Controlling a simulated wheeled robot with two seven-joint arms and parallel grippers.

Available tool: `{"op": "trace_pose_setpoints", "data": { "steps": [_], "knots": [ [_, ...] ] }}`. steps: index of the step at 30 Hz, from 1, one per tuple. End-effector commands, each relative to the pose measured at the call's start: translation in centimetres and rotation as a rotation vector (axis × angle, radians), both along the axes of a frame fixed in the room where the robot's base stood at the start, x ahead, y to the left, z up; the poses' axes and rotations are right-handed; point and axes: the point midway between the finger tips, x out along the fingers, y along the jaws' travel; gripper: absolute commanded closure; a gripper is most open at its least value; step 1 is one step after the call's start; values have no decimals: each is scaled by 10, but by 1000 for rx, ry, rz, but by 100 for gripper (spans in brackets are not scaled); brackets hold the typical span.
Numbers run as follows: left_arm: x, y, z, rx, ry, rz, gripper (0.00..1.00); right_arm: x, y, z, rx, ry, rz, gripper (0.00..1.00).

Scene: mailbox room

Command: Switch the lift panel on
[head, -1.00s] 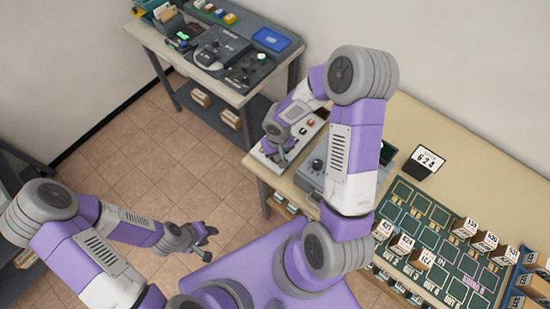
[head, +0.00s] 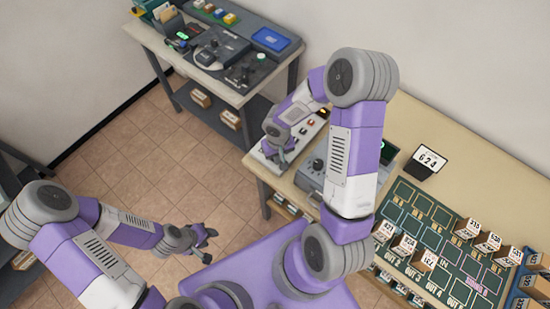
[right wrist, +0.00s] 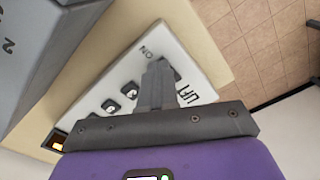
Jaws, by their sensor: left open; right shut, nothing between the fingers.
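The lift panel (right wrist: 205,45) is a pale plate with the letters "LIFT", an "ON" mark and a row of dark switches (right wrist: 120,98). A small lamp (right wrist: 58,141) at its far end glows amber. In the head view the panel (head: 304,136) lies at the left end of the right-hand table, partly hidden by my right arm. My right gripper (head: 277,154) is shut and empty over the panel's near end. In the right wrist view its fingertips (right wrist: 158,68) are beside the "ON" mark and cover whatever is under them. My left gripper (head: 205,236) is open and empty above the floor.
A grey device with a knob (head: 317,165) stands right of the panel. Another table (head: 150,35) with equipment stands at the back left. The tiled floor between is clear.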

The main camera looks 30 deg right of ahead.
Motion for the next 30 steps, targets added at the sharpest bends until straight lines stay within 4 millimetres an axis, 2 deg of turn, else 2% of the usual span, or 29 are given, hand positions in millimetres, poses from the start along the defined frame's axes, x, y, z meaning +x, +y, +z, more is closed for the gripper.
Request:
{"op": "trace_pose_setpoints", "data": {
  "steps": [21, 30],
  "knots": [
    [0, 0, 41, 0, 0, 0, 57, 0, 0, 59, -1, 0, 0, 100],
    [0, 0, 48, 0, 0, 0, 57, 0, 0, 70, 0, 1, 0, 100]
  ]
}}
